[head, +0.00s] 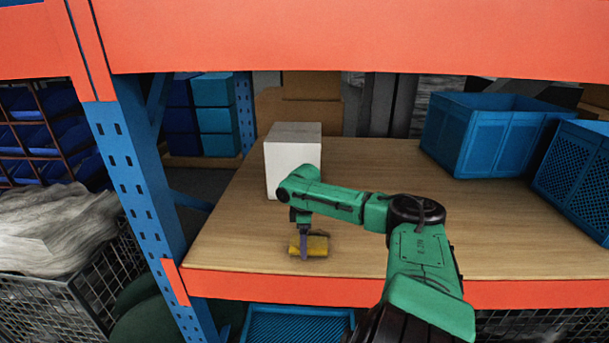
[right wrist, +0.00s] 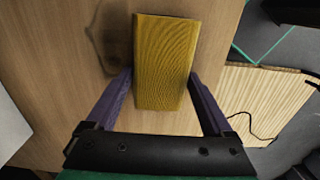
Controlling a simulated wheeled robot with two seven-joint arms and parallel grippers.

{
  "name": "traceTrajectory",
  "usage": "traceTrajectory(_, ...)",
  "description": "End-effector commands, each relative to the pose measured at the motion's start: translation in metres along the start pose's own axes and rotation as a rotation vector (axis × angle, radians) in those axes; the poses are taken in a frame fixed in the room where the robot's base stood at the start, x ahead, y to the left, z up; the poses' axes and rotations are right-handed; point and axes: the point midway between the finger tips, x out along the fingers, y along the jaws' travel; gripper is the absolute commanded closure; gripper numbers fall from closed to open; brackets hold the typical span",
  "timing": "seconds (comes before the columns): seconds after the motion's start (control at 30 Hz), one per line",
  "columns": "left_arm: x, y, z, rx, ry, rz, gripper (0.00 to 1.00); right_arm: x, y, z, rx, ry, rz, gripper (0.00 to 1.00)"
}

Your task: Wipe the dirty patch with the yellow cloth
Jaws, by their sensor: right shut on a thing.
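The yellow cloth (head: 317,246) is a small folded block at the front left of the wooden shelf. It also shows in the right wrist view (right wrist: 165,65). My right gripper (head: 304,253) points down and is shut on the cloth, with one finger on each side of it. The dirty patch (right wrist: 107,38) is a dark brown smear on the wood, just left of the cloth in the right wrist view. The cloth's edge lies beside it and may cover part of it. I cannot tell if the cloth touches the wood. My left gripper is not in view.
A white box (head: 291,160) stands on the shelf behind the gripper. Blue crates (head: 487,140) stand at the back right. A blue perforated upright (head: 140,185) bounds the left side, and an orange beam (head: 330,288) runs along the front edge. The middle of the shelf is clear.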

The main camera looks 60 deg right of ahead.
Motion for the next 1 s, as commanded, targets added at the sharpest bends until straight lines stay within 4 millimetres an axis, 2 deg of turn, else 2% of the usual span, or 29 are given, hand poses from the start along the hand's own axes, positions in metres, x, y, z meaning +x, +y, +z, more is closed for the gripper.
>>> traceTrajectory(0.03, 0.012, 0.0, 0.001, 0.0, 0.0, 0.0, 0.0, 0.006, 0.003, -0.001, 0.0, 0.004, 0.002, 0.67)
traceTrajectory(0.1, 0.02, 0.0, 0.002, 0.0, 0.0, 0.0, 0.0, 0.005, 0.006, -0.001, 0.002, 0.004, 0.001, 0.67)
traceTrajectory(0.33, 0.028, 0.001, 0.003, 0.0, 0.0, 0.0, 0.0, 0.001, 0.012, 0.001, 0.001, 0.003, -0.002, 0.67)
traceTrajectory(0.53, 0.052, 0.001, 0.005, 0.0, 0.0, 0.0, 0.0, 0.006, 0.029, -0.002, 0.002, 0.01, -0.002, 0.67)
traceTrajectory(0.57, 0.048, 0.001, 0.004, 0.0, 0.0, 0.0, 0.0, 0.002, 0.032, -0.002, 0.003, 0.009, -0.004, 0.67)
traceTrajectory(0.6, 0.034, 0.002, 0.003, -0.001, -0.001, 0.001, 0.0, -0.006, 0.037, 0.0, 0.006, 0.01, -0.005, 0.67)
traceTrajectory(0.7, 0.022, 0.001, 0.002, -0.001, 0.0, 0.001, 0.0, -0.004, 0.045, 0.0, 0.006, 0.007, -0.006, 0.67)
traceTrajectory(1.0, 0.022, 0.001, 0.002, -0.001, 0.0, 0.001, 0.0, 0.002, 0.05, 0.001, -0.001, -0.002, -0.002, 0.67)
